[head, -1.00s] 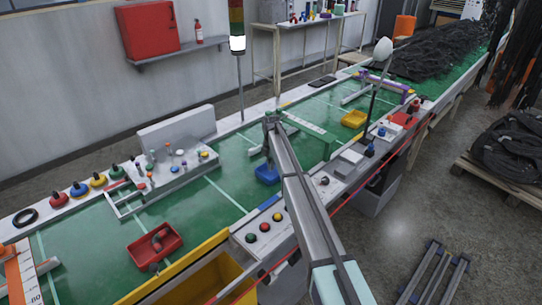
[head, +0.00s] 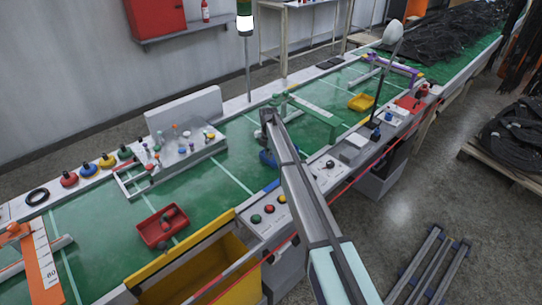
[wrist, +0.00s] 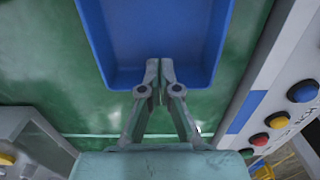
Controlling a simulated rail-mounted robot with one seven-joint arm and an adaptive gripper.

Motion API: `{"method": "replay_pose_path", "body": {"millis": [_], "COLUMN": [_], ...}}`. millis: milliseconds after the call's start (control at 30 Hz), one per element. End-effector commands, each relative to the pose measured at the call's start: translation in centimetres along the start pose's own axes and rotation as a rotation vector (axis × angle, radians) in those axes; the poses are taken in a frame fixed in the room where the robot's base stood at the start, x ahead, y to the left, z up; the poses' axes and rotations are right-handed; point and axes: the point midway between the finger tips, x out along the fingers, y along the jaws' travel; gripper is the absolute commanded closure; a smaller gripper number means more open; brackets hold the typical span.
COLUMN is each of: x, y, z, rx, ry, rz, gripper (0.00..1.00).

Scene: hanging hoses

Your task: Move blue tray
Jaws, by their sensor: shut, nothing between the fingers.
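The blue tray (head: 267,158) lies on the green belt in the middle of the head view, partly hidden behind my arm. In the wrist view the tray (wrist: 155,35) fills the top centre, its near wall facing my gripper and its far end cut off by the frame. My gripper (wrist: 160,68) is shut and empty. Its fingertips overlap the middle of the tray's near wall in the wrist view; I cannot tell whether they touch it. In the head view my fingertips are hidden by the arm.
A red tray (head: 163,227) with items lies left on the belt; a yellow tray (head: 361,102) lies farther back. A grey fixture (head: 172,156) stands at the far side. Green belt around the blue tray is clear.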

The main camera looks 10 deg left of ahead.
Motion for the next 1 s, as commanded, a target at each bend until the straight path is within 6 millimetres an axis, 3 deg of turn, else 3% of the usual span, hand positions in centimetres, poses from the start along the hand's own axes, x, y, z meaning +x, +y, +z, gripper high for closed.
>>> {"method": "replay_pose_path", "body": {"millis": [300, 500, 667, 1000], "x": [0.3, 0.1, 0.1, 0.0], "y": [-0.3, -0.2, -0.1, 0.0], "z": [-9.5, -14.5, -16.1, -16.2], "rx": [-0.006, -0.004, -0.001, -0.001], "ry": [0.001, 0.001, 0.001, 0.001], "rz": [0.001, 0.0, 0.0, 0.0], "gripper": [1.0, 1.0, 1.0, 1.0]}}
